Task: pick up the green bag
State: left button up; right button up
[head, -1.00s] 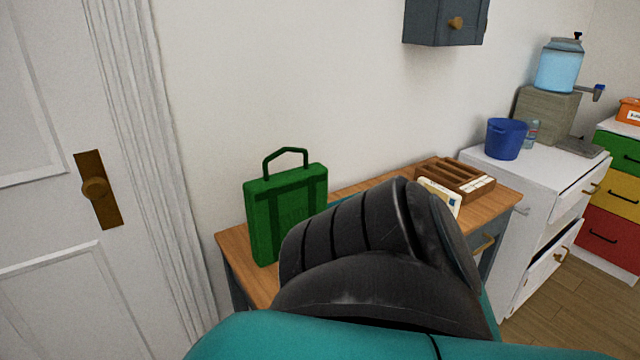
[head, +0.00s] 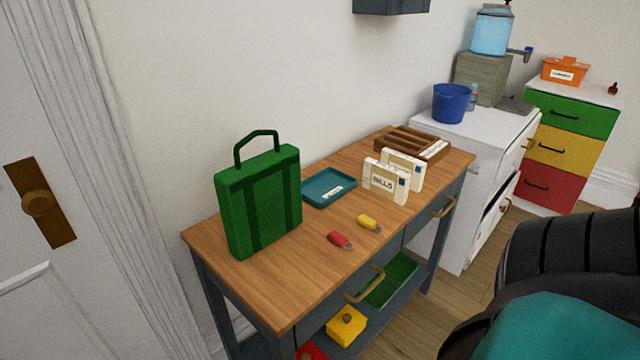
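The green bag (head: 262,203) stands upright on the left end of a wooden-topped table (head: 290,285), against the white wall. Its looped handle stands up from the top. Nothing covers it in the head view. No gripper shows in this view.
A drawer handle (head: 364,285) sticks out in front. A door with a knob (head: 40,204) is left.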

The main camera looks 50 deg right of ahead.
aim_at(259, 197)
jog(key=i+j+z, duration=0.1)
jog(key=z, duration=0.35)
jog(key=i+j+z, duration=0.1)
jog(key=z, duration=0.35)
jog(key=j+z, duration=0.15)
jog(key=z, duration=0.35)
jog(key=i+j, duration=0.05)
